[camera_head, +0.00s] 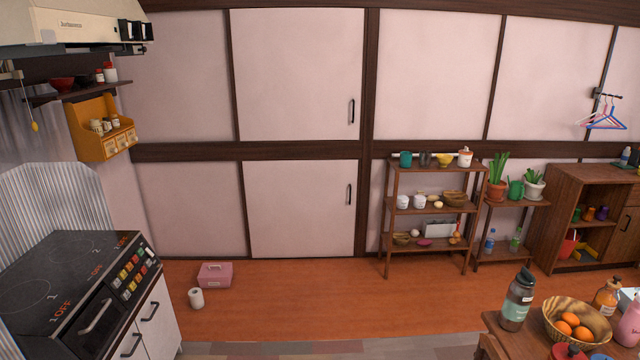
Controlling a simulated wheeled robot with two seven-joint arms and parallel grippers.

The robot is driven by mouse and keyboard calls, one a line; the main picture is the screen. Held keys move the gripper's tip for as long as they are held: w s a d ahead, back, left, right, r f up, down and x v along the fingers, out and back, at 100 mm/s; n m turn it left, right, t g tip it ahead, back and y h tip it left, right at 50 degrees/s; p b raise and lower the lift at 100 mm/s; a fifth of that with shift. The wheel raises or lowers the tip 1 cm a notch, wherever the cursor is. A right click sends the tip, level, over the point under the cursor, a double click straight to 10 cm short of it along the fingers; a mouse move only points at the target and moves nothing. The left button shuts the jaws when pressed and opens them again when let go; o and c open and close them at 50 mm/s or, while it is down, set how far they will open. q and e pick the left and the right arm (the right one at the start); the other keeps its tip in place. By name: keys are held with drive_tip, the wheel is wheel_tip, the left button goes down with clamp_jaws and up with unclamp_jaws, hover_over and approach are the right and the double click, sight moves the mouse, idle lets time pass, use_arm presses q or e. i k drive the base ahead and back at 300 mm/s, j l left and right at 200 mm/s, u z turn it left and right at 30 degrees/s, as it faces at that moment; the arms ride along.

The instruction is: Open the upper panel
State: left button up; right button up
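The upper panel (295,75) is a pale, dark-framed wall panel left of centre in the head view. It looks shut and sits flush with the wall. Its dark vertical handle (351,111) is near its lower right edge. Below a dark beam is a similar lower panel (300,210), also looking shut, with its own handle (349,194) at the upper right. Neither of my grippers shows in the head view, so nothing is seen touching either handle.
A stove (65,275) stands at the left. A pink box (215,275) and a white roll (196,298) lie on the floor below the panels. A shelf rack (387,230) stands right of them. A table (500,335) is at the front right. The middle floor is clear.

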sight(297, 73)
drive_tip(key=i+u, duration=0.1)
drive_tip(key=i, duration=0.75)
drive_tip(key=i+l+u, duration=0.1)
drive_tip(key=i, duration=0.75)
drive_tip(key=i+l+u, duration=0.35)
drive_tip(key=i, duration=0.15)
drive_tip(key=i+l+u, duration=0.65)
drive_tip(key=i+l, duration=0.25)
drive_tip(key=l, duration=0.1)
